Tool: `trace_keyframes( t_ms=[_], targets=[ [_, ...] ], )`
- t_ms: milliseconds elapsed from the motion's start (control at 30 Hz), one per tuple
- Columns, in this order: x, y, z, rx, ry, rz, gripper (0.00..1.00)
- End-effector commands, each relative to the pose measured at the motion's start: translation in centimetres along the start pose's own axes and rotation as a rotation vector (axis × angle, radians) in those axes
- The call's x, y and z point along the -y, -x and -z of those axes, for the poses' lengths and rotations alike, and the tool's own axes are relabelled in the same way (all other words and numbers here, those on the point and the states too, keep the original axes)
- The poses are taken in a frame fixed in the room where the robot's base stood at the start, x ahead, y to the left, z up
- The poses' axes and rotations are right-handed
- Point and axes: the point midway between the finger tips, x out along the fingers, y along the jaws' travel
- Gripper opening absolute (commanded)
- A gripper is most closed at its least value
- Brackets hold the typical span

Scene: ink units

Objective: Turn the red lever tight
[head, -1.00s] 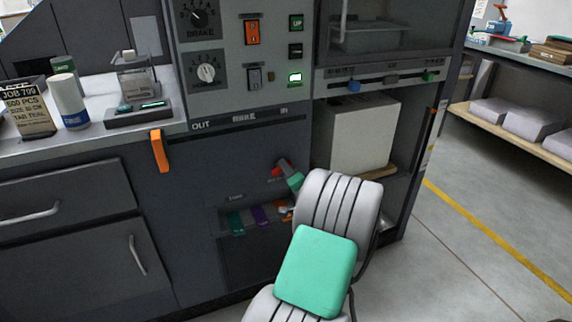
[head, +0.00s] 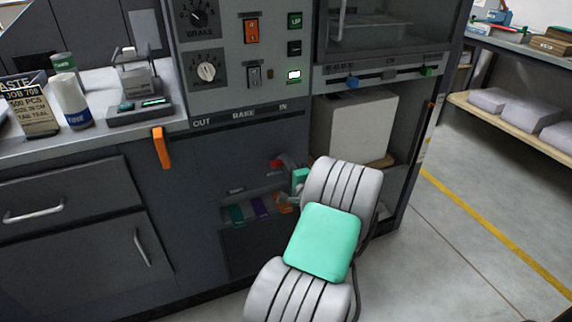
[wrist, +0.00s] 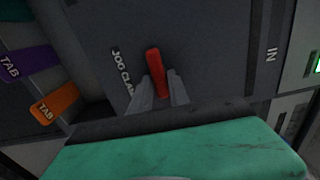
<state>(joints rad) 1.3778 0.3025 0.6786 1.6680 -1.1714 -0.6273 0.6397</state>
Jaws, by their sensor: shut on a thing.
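The red lever (wrist: 154,66) stands out from the dark machine panel in the wrist view, beside lettering that reads "JOG CLA…". My gripper (wrist: 158,92) is shut on the lever's lower part, with a grey finger on each side and the red end sticking out beyond them. In the head view a bit of the red lever (head: 276,164) shows at the panel, just left of my gripper (head: 287,172). My own arm hides much of the gripper there.
Purple (wrist: 28,63) and orange (wrist: 54,104) tabs sit close to my gripper at the left of the wrist view. An orange handle (head: 161,148) hangs on the panel's left side. A pale block (head: 350,130) stands in the open bay to the right. The floor at right is clear.

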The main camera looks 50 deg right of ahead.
Motion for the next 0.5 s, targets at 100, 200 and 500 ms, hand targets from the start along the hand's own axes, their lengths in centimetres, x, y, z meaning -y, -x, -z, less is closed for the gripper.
trace_keyframes(
  t_ms=[100,200,500],
  targets=[
    [-0.07,0.02,0.00,0.000,-0.001,-0.001,0.00],
    [-0.07,0.02,0.00,0.000,-0.001,-0.001,0.00],
    [-0.03,0.01,0.00,0.000,0.000,-0.001,0.38]
  ],
)
